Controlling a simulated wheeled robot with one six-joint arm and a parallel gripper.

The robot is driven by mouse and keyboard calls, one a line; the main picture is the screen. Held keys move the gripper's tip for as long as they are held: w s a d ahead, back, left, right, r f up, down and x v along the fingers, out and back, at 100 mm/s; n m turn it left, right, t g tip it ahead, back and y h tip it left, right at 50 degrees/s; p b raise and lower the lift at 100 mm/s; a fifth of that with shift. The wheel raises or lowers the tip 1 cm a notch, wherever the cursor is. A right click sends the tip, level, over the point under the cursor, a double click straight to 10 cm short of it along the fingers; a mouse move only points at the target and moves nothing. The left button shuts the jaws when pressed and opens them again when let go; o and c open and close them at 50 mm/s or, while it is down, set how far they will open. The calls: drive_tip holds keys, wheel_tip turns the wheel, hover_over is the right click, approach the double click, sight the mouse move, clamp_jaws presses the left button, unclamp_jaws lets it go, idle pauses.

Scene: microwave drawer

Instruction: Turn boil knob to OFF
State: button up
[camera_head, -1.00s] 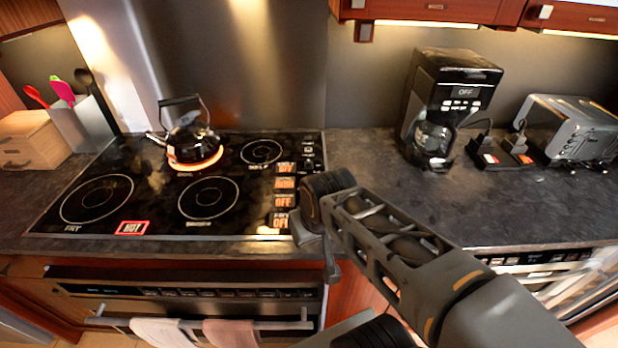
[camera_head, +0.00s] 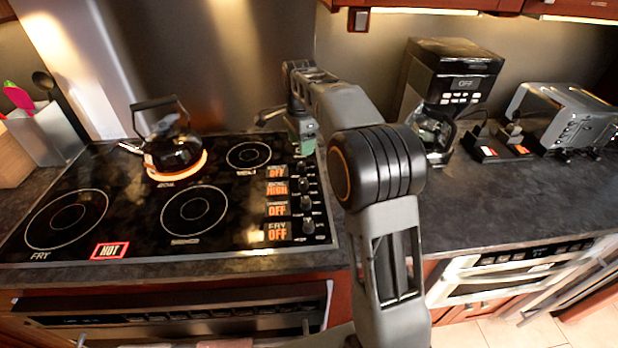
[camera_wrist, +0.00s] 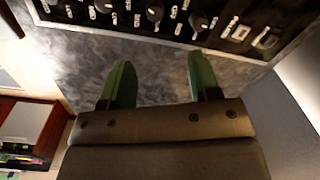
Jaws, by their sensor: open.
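The boil knob (camera_head: 303,185) is the second black knob from the back at the cooktop's right edge. The display beside it (camera_head: 277,188) reads HIGH in orange. The other three displays read OFF. A black kettle (camera_head: 174,150) stands on the glowing back-left burner. My gripper (camera_head: 302,130), with green fingers, is above the back-right part of the cooktop, beyond the boil knob. In the wrist view my gripper (camera_wrist: 162,78) is open and empty over the grey counter. Several knobs show along the top there, apart from the fingertips; I cannot tell which is the boil knob.
A coffee maker (camera_head: 452,90) and a toaster (camera_head: 565,118) stand on the counter to the right. The dark counter (camera_head: 490,210) in front of them is clear. A metal backsplash (camera_head: 220,70) rises behind the cooktop. A red HOT light (camera_head: 109,250) glows at the front.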

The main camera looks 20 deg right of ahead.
sight(303, 180)
drive_tip(key=shift+m, duration=0.8)
drive_tip(key=f, duration=1.4)
drive_tip(key=shift+s+d, duration=0.2)
drive_tip(key=c, duration=0.9)
drive_tip(key=shift+a+r, duration=0.1)
drive_tip(key=shift+a, duration=0.05)
